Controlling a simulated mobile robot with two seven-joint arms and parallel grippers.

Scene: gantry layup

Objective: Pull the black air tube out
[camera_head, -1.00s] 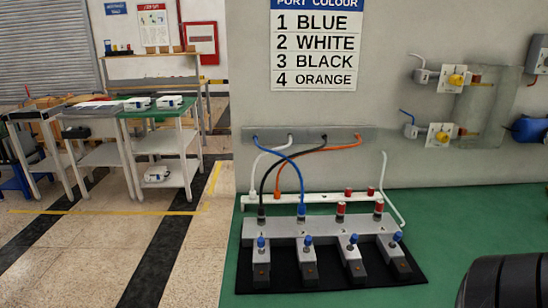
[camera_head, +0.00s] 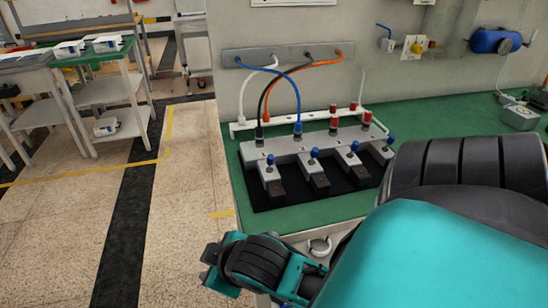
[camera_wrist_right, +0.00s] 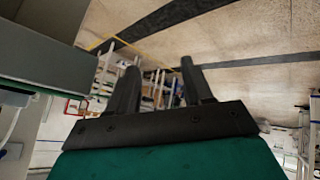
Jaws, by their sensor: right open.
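The black air tube (camera_head: 261,100) runs from the wall port strip (camera_head: 268,55) in the head view. It curves down left to the leftmost fitting of the grey valve block (camera_head: 325,143). It crosses the blue tube (camera_head: 293,85) and lies close to the orange tube (camera_head: 290,69). My right gripper (camera_wrist_right: 160,82) is open in the right wrist view, with nothing between its fingers. My right arm reaches across the lower right of the head view, its wrist in front of the bench edge, well apart from the tube. My left gripper is out of view.
A white tube (camera_head: 246,82) loops to the white rail (camera_head: 310,118) behind the block. Blue-knobbed valves (camera_head: 314,154) line the block's front on a black mat (camera_head: 262,199). Carts (camera_head: 105,90) stand at left.

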